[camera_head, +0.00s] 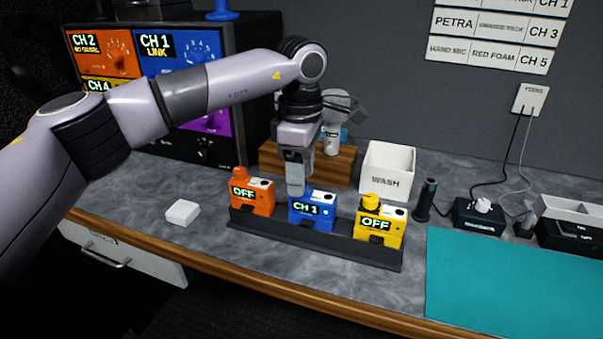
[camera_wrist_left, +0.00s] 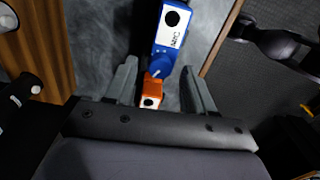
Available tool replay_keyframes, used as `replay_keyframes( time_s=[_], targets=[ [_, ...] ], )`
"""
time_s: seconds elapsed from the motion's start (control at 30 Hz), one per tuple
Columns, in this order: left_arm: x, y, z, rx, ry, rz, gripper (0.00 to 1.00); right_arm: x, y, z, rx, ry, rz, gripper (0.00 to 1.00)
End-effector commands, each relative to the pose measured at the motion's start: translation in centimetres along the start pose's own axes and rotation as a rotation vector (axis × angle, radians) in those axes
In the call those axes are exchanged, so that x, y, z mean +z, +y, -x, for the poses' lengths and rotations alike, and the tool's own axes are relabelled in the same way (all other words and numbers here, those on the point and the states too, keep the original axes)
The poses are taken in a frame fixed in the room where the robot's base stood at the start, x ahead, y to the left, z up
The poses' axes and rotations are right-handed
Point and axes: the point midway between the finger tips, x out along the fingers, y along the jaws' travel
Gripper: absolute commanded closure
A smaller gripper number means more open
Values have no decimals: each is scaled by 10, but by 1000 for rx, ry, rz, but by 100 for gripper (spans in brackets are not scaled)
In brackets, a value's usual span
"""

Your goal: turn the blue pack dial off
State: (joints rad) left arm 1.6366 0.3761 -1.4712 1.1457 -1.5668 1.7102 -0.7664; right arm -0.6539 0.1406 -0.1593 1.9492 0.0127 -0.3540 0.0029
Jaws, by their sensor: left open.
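The blue pack (camera_head: 313,208) stands in the middle of a dark rack (camera_head: 340,245) on the counter, its screen reading CH 1. My left gripper (camera_head: 295,190) points down at its top left corner and hides its dial in the head view. In the left wrist view the blue pack (camera_wrist_left: 178,28) shows from above, with its blue dial (camera_wrist_left: 165,64) carrying a white mark. The open fingers of my left gripper (camera_wrist_left: 158,72) stand on either side of the dial. I cannot tell whether they touch it. My right gripper is not in view.
An orange pack (camera_head: 252,193) stands left of the blue one and a yellow pack (camera_head: 380,222) right, both reading OFF. A wooden stand (camera_head: 345,165) and a white WASH bin (camera_head: 387,170) are behind. A white box (camera_head: 182,212) lies left; a teal mat (camera_head: 510,290) lies right.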

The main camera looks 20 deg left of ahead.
Motion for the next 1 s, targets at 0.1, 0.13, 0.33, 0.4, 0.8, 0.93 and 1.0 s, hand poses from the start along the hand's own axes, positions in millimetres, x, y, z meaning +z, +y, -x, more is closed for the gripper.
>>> replay_keyframes(
  time_s=[0.1, 0.13, 0.33, 0.4, 0.8, 0.93, 1.0],
  targets=[
    [0, 0, -8, 0, -1, -1, 46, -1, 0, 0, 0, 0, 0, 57],
    [0, 0, -8, 0, -2, -1, 46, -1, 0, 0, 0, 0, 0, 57],
    [0, 0, -9, 0, -2, -1, 46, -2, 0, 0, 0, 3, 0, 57],
    [0, 0, -9, 0, -2, -1, 56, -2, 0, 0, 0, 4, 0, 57],
    [1, 0, -9, 0, -2, 17, 100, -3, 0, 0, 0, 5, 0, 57],
    [1, 0, -9, 0, -2, 62, 100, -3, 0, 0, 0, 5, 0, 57],
    [1, 0, -8, 1, -2, 98, 100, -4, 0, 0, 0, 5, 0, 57]
  ],
)
